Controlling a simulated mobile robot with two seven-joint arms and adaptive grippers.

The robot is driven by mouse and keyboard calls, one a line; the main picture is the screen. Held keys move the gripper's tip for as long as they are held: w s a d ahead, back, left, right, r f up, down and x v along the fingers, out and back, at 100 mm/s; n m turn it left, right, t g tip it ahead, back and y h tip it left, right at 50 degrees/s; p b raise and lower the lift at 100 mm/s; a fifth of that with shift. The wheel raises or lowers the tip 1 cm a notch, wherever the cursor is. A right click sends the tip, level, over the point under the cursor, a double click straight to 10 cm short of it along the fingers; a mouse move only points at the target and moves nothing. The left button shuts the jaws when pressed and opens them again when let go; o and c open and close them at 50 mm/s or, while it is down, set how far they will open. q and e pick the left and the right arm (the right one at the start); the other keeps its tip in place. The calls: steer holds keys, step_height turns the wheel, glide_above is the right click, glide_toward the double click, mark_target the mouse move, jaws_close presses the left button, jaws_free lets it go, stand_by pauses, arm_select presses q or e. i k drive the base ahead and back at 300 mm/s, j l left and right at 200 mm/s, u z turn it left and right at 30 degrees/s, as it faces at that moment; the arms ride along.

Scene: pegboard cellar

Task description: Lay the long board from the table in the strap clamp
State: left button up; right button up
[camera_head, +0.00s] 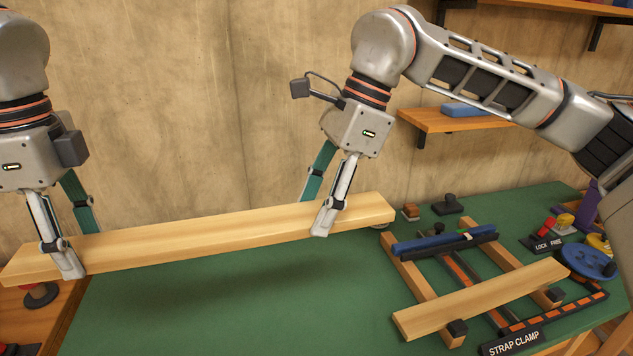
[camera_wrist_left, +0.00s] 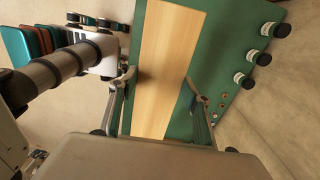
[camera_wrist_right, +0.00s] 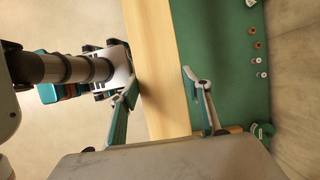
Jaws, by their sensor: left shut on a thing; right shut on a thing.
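The long board (camera_head: 200,235) is pale wood and hangs level in the air over the left part of the green table; its shadow falls below it. My left gripper (camera_head: 76,248) is shut on the board near its left end. My right gripper (camera_head: 317,213) is shut on it nearer the right end. The board also runs between the fingers in the left wrist view (camera_wrist_left: 168,70) and the right wrist view (camera_wrist_right: 158,60). The strap clamp (camera_head: 417,284) lies to the right, with a blue bar (camera_head: 440,243) at its back and a wooden bar (camera_head: 480,297) across its front.
A red-handled lever marked LOCK and FREE (camera_head: 545,229) and a blue wheel (camera_head: 588,262) stand at the clamp's right. Small blocks (camera_head: 447,205) sit behind the clamp. A concrete wall (camera_head: 250,100) and a shelf (camera_head: 440,122) rise behind. The green tabletop (camera_head: 230,310) below the board is clear.

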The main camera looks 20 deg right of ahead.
mark_target(469, 270)
steer(key=k+l, duration=0.1)
steer(key=l, duration=0.4)
steer(key=k+l, duration=0.1)
steer(key=l, duration=0.45)
steer(key=k+l, duration=0.1)
steer(key=l, duration=0.4)
steer(key=k+l, duration=0.15)
steer(key=l, duration=0.4)
steer(key=k+l, duration=0.1)
steer(key=l, duration=0.4)
steer(key=k+l, duration=0.1)
steer(key=l, duration=0.4)
steer(key=z, duration=0.05)
